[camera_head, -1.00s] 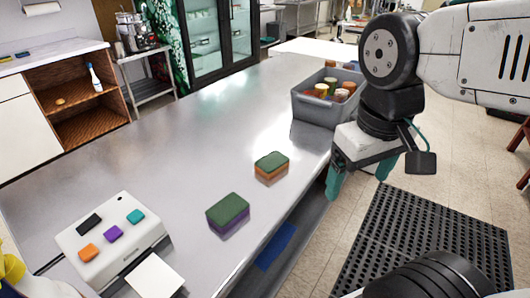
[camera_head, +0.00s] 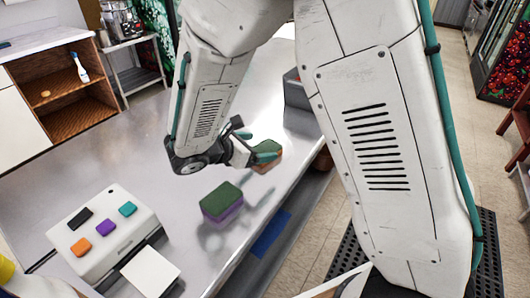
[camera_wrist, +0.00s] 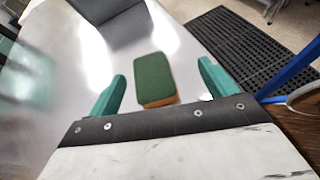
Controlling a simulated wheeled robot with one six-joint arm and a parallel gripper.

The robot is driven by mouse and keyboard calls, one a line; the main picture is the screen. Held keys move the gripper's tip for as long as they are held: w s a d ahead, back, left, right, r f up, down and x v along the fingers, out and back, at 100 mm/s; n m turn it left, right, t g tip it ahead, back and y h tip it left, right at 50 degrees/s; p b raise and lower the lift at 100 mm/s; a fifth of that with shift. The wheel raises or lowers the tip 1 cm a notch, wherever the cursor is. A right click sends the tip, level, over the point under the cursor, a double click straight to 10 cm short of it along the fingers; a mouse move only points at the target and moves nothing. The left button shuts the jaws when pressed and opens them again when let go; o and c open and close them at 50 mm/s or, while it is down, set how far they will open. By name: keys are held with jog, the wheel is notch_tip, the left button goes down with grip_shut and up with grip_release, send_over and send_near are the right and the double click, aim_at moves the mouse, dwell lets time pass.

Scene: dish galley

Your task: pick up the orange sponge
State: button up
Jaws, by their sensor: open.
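The orange sponge (camera_head: 267,157) has a green top and an orange lower layer. It lies on the steel counter near its right edge, partly hidden by my gripper in the head view. In the wrist view the orange sponge (camera_wrist: 154,80) sits ahead of and between the two teal fingers. My gripper (camera_head: 250,140) is open and close to the sponge, reaching from its left; it also shows in the wrist view (camera_wrist: 162,88). I cannot tell whether a finger touches the sponge.
A green-topped purple sponge (camera_head: 221,203) lies nearer on the counter. A white box with coloured buttons (camera_head: 103,232) is at the lower left. The counter's left middle is clear.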

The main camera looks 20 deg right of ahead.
aim_at(266, 147)
jog(key=shift+w+a+f+n+t, duration=0.55)
jog(key=shift+a+f+n, duration=0.2)
jog(key=shift+f, duration=0.2)
jog(key=shift+w+d+f, duration=0.2)
jog(key=shift+w, duration=0.05)
jog(key=x, duration=0.7)
jog(key=c, duration=1.1)
